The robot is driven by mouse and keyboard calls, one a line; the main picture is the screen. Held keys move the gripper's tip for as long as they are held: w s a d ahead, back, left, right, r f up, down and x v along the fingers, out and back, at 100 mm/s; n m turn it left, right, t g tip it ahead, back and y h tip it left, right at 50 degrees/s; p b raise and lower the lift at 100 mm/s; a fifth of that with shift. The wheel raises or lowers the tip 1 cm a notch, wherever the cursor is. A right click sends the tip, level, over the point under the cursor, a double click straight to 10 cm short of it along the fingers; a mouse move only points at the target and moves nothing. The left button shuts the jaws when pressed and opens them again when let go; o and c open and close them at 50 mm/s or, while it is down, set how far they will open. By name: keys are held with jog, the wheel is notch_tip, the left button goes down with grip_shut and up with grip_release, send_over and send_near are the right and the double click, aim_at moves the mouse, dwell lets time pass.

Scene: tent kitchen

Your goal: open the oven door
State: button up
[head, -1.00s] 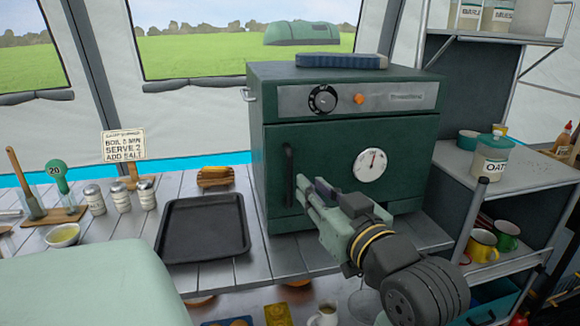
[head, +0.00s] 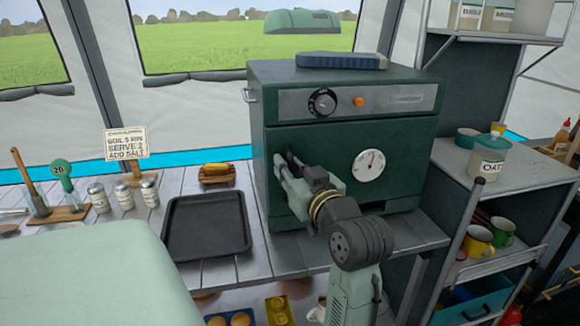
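The dark green oven (head: 345,100) stands on the slatted table, with a dial knob and an orange button on its upper panel. Its oven door (head: 405,145) looks closed against the body and carries a round white gauge. The vertical dark door handle (head: 288,153) is on the door's left side; only its upper part shows. My gripper (head: 285,168) is at the handle, its fingers overlapping the handle's middle and lower part. I cannot tell whether the fingers are closed around the handle or only in front of it.
A black baking tray (head: 207,226) lies on the table left of the oven. A pale green rounded surface (head: 90,275) fills the lower left. A metal shelf unit (head: 460,160) with jars and mugs stands close on the right. A blue-topped item (head: 341,61) lies on the oven.

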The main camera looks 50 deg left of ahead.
jog(key=shift+c, duration=0.5)
grip_shut()
